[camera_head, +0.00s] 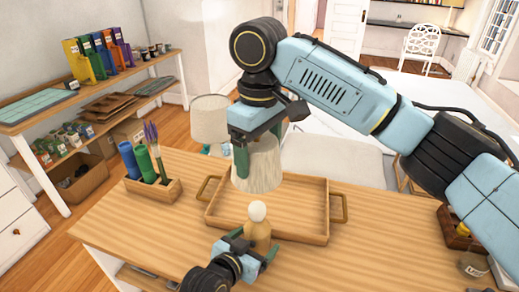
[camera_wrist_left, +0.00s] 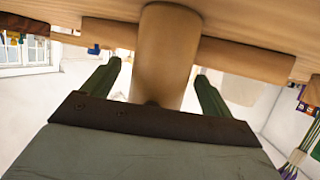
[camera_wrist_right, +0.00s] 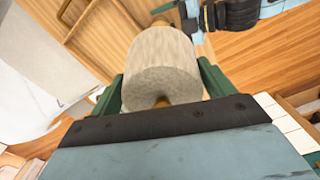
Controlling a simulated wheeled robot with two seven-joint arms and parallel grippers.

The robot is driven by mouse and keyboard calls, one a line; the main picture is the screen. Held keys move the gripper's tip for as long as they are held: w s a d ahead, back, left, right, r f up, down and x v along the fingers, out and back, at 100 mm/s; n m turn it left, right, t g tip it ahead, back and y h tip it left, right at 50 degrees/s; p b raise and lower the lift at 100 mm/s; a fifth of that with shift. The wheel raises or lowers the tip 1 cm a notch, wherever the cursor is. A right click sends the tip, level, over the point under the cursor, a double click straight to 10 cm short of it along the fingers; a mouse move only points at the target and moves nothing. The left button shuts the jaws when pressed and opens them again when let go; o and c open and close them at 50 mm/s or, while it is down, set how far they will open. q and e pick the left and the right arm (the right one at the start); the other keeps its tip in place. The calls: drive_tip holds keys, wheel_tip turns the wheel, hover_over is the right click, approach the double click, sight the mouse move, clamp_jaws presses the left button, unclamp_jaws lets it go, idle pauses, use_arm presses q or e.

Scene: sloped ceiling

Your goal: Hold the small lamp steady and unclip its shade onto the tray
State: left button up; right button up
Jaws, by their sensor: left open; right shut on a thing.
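The small lamp's tan base (camera_head: 262,232) stands upright on the table just in front of the tray, its round white bulb (camera_head: 258,211) bare on top. My left gripper (camera_head: 250,246) is open around the base. In the left wrist view the wooden base (camera_wrist_left: 165,55) stands between the spread fingers, with gaps on both sides. My right gripper (camera_head: 261,152) is shut on the pale shade (camera_head: 262,172), which is off the lamp and appears raised near the tray's far side. The shade also fills the right wrist view (camera_wrist_right: 162,68). The wooden tray (camera_head: 215,213) has two handles.
A small box (camera_head: 455,226) and a jar (camera_head: 473,264) sit at the right. A larger lampshade (camera_head: 210,118) stands behind the table. The tray's visible floor is empty.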

use_arm(q)
drive_tip(key=v, duration=1.2)
